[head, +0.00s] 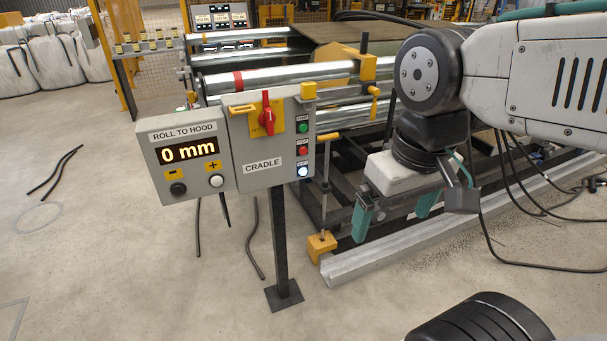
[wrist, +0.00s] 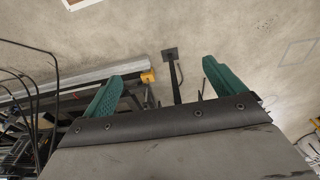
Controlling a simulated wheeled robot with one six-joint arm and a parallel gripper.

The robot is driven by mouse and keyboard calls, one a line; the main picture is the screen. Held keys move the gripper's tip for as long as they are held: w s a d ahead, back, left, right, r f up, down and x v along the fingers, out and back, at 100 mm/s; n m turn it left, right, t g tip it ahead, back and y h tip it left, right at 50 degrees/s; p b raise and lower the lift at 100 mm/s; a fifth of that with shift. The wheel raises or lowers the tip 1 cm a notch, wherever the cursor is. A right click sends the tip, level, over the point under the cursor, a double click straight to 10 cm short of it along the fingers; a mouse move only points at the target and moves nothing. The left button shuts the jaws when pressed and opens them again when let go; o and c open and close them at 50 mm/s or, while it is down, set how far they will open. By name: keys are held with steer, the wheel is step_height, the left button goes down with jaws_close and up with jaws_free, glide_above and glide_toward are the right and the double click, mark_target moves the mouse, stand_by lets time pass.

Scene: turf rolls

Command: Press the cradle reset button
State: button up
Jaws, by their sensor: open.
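The grey CRADLE control box (head: 262,165) stands on a dark post, left of centre in the head view. Down its right side are a green button (head: 303,127), a red button (head: 303,151) and a lit white-blue button (head: 303,171); their small labels are hard to read. A red rotary switch (head: 267,117) sits on a yellow plate above. My gripper (head: 394,220) points down to the right of the box, apart from it, with its green fingers open and empty. In the wrist view, the fingers (wrist: 162,72) are spread over the floor, and the buttons are not visible.
A "ROLL TO HOOD" display box (head: 190,168) reading 0 mm adjoins the box's left side. The post's foot (head: 284,294) stands on concrete. The roller machine (head: 280,80) is behind, with a metal rail (head: 400,245) below my gripper. Floor at left is mostly clear.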

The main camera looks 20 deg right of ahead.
jaws_close()
stand_by(1.5)
